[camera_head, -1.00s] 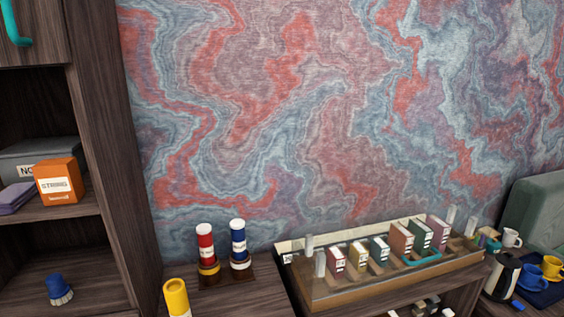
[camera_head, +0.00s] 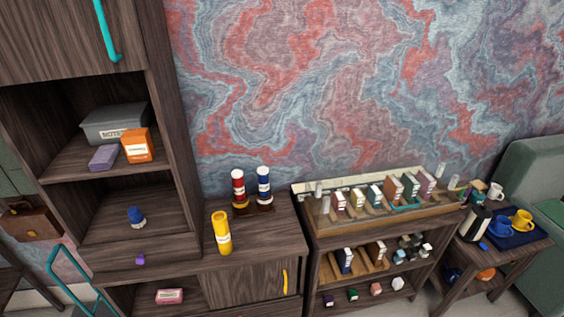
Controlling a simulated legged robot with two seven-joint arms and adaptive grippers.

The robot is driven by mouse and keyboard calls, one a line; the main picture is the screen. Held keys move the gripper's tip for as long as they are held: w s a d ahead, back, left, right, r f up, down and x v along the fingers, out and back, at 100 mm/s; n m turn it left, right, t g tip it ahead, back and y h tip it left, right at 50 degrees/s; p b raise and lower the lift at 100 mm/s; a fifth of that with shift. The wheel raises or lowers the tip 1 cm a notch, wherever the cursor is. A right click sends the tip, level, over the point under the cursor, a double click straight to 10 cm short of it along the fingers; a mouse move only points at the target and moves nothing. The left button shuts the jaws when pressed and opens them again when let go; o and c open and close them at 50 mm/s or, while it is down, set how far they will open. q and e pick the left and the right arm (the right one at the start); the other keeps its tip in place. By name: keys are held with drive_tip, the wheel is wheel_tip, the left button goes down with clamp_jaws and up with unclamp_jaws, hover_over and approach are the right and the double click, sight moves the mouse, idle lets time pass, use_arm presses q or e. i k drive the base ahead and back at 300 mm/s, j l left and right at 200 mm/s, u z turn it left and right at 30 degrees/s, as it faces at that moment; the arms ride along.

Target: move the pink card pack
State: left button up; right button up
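Several small upright packs stand in a long wooden tray (camera_head: 322,228) on the right cabinet. Among them are a dark pink pack (camera_head: 339,204) near the left end, a salmon pack (camera_head: 393,190) and a mauve-pink pack (camera_head: 425,186) near the right end. A flat pink box (camera_head: 170,296) with a white label lies in the low open compartment at the left. Its label is too small to read, and I cannot tell which of these is the card pack. Neither of my grippers is in view.
An orange box (camera_head: 137,146) and a grey box (camera_head: 114,122) sit on the left shelf. A side table at right holds cups on a blue tray (camera_head: 496,236).

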sight(167, 296)
drive_tip(key=u, duration=1.35)
